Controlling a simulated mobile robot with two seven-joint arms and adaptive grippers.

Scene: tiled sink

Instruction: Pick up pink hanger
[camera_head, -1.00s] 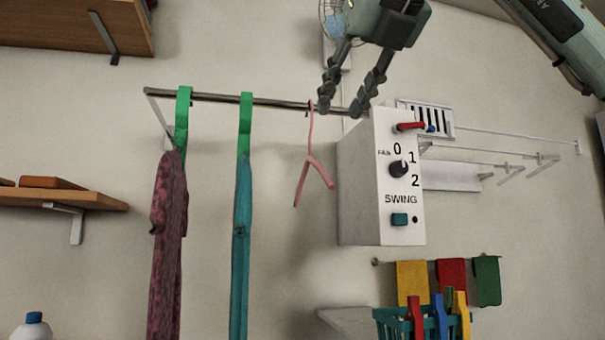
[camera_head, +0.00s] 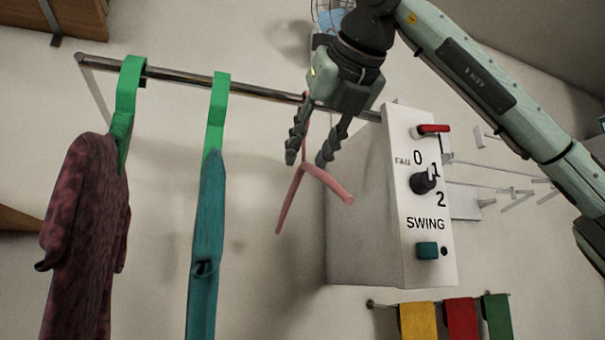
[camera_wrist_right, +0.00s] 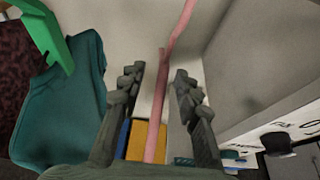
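The pink hanger (camera_head: 312,170) hangs on the metal rail, to the left of the white control box. My right gripper (camera_head: 307,160) comes down from above and is open, with one finger on each side of the hanger's upper part. In the right wrist view, the pink hanger (camera_wrist_right: 158,95) runs between the two spread fingers of the right gripper (camera_wrist_right: 158,82), and a gap shows on both sides of it. The hanger's hook is partly hidden behind the gripper. My left gripper is not in view.
The metal rail (camera_head: 190,77) also carries a teal garment (camera_head: 205,240) and a dark red garment (camera_head: 85,230) on green hangers (camera_head: 217,110). The white control box (camera_head: 360,215) stands close on the right. Coloured cloths (camera_head: 460,318) hang below it.

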